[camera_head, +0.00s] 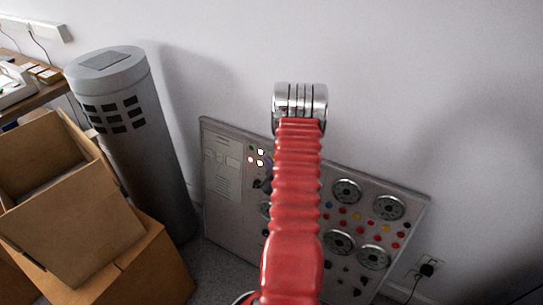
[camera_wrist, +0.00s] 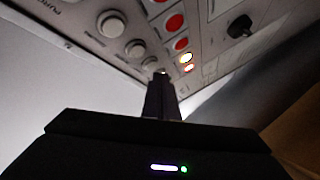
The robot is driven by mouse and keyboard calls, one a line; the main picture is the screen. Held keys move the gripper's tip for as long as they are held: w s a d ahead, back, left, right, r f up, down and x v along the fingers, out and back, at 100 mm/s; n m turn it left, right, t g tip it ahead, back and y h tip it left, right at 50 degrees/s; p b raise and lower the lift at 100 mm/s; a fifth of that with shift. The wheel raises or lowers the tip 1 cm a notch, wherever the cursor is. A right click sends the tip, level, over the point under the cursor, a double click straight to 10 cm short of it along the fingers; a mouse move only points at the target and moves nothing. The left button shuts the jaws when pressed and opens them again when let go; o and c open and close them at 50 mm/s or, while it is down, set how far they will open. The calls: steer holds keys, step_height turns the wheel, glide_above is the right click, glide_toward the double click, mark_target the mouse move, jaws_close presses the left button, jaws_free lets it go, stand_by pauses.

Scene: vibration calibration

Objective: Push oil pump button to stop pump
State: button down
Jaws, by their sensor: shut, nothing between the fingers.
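The grey control panel (camera_head: 222,222) leans against the wall in the head view, with several gauges and coloured buttons. My red ribbed arm crosses in front of it and hides its middle and my gripper. In the wrist view the panel (camera_wrist: 212,32) shows at a steep angle. A row of round pale knobs (camera_wrist: 110,23) runs beside red buttons (camera_wrist: 175,22), a lit yellow-white button (camera_wrist: 186,57) and a lit pinkish button (camera_wrist: 189,68). My gripper (camera_wrist: 161,78) is shut and empty, its tips close to the row ends. I cannot tell whether they touch, or which button is the oil pump's.
A grey cylinder (camera_head: 150,140) stands left of the panel. Open cardboard boxes (camera_head: 75,215) are stacked at the lower left. A desk (camera_head: 35,95) is at the far left. A wall socket with a plug (camera_head: 428,268) is right of the panel. A black switch (camera_wrist: 240,27) sticks out from the panel.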

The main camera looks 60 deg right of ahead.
steer(key=shift+a, duration=0.15)
steer(key=shift+s+a+r, duration=0.1)
steer(key=shift+a+r, duration=0.1)
steer(key=shift+a, duration=0.6)
steer(key=shift+s+a+r, duration=0.1)
steer(key=shift+a+r, duration=0.05)
steer(key=shift+a, duration=0.7)
steer(key=shift+s+a+r, duration=0.1)
steer(key=shift+a+r, duration=0.1)
steer(key=shift+a, duration=0.6)
